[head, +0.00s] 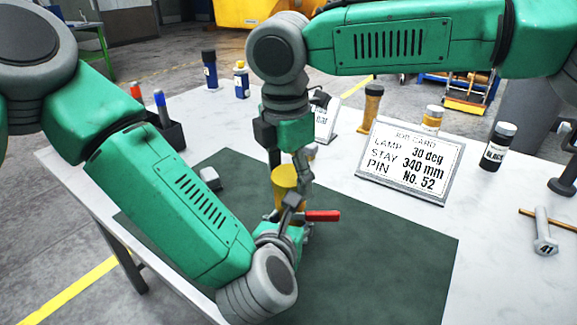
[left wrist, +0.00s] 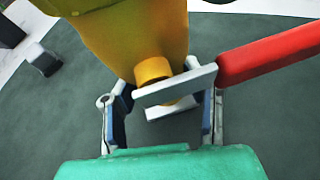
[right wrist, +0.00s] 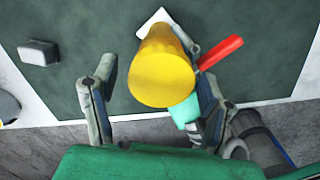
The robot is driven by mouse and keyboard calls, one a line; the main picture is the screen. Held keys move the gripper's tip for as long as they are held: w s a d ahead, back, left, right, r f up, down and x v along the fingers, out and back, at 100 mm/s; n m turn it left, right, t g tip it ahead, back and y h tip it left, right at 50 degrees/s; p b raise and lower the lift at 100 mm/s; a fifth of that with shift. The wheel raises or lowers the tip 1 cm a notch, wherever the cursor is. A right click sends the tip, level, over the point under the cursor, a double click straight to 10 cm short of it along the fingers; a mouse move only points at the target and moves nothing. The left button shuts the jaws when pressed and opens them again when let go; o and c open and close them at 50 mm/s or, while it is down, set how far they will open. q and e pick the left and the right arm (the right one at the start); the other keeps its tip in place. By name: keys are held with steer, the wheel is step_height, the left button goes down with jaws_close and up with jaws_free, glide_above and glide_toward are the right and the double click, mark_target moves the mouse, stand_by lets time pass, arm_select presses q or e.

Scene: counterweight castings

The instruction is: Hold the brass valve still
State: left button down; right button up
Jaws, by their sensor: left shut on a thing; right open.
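The brass valve (head: 285,180) is a yellow body above the dark green mat (head: 385,265), with a red lever (head: 322,216) pointing right. My left gripper (head: 290,215) is low at the valve and shut on it; in the left wrist view its fingers (left wrist: 165,105) flank a small yellow stub under the body, with a pale metal strap across. My right gripper (head: 284,170) comes down from above, open, one finger on each side of the valve. In the right wrist view the valve's round yellow end (right wrist: 162,80) sits between the spread fingers; contact cannot be told.
A job card (head: 405,165) stands behind the mat on the white table (head: 490,225). A grey block (head: 210,179) lies on the mat at the left. A black bottle (head: 495,148), a bolt (head: 543,232) and several small bottles stand or lie around. The mat's right front is clear.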

arm_select(q)
steer(key=shift+r, duration=0.1)
arm_select(e)
steer(key=c, duration=1.2)
arm_select(q)
steer(key=shift+d, duration=0.1)
arm_select(e)
steer(key=shift+s+a+m, duration=0.1)
steer(key=shift+s+m, duration=0.1)
steer(key=shift+m, duration=0.5)
steer(key=shift+c, duration=0.2)
steer(key=shift+w+r+m, duration=0.1)
steer(key=shift+w+m, duration=0.05)
steer(key=shift+m, duration=0.75)
steer(key=m, duration=0.2)
steer(key=shift+m, duration=0.4)
steer(key=m, duration=0.5)
steer(key=o, duration=1.4)
